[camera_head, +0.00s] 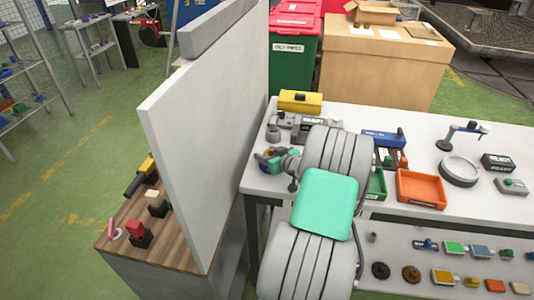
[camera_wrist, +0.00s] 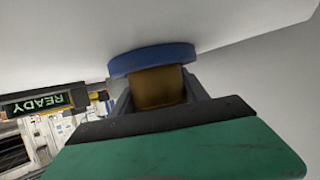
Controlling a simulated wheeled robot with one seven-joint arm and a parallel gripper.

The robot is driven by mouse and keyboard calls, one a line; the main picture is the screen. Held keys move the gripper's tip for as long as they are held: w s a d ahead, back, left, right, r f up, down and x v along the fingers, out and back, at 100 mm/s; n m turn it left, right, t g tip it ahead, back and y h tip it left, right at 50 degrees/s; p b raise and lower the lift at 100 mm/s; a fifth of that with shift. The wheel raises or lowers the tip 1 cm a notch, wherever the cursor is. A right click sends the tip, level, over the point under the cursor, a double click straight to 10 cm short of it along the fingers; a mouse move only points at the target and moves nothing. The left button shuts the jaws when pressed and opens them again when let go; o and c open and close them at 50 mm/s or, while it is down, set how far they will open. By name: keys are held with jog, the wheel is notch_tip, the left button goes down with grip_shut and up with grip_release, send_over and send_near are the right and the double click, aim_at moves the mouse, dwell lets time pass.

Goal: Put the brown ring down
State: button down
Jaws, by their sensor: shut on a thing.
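In the wrist view a brown piece (camera_wrist: 158,90) sits between the grey fingers of my gripper (camera_wrist: 158,97), which is shut on it. Its full outline is hidden, so I cannot see a ring hole. A blue rounded piece (camera_wrist: 152,58) lies right beyond it, against a pale surface; I cannot tell whether they touch. In the head view my gripper (camera_head: 278,160) is small, at the left end of the white worktable (camera_head: 345,122), close to the tall white panel. My arm hides part of the table.
A tall white panel (camera_head: 205,135) stands left of the table. A yellow box (camera_head: 300,101), an orange tray (camera_head: 420,188), a grey round ring-shaped stand (camera_head: 458,171) and a READY sign (camera_head: 497,162) are on the table. A lower shelf (camera_head: 400,240) holds several small parts.

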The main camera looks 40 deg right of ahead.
jog(key=shift+f, duration=0.1)
jog(key=c, duration=0.6)
grip_release()
jog(key=shift+r, duration=0.3)
jog(key=b+v, duration=0.1)
jog(key=v, duration=1)
jog(key=shift+s+f+b, duration=0.1)
jog(key=shift+f+b, duration=0.1)
jog(key=shift+b, duration=0.15)
jog(key=shift+s+a+r, duration=0.15)
jog(key=shift+s+r, duration=0.05)
jog(key=shift+s, duration=0.2)
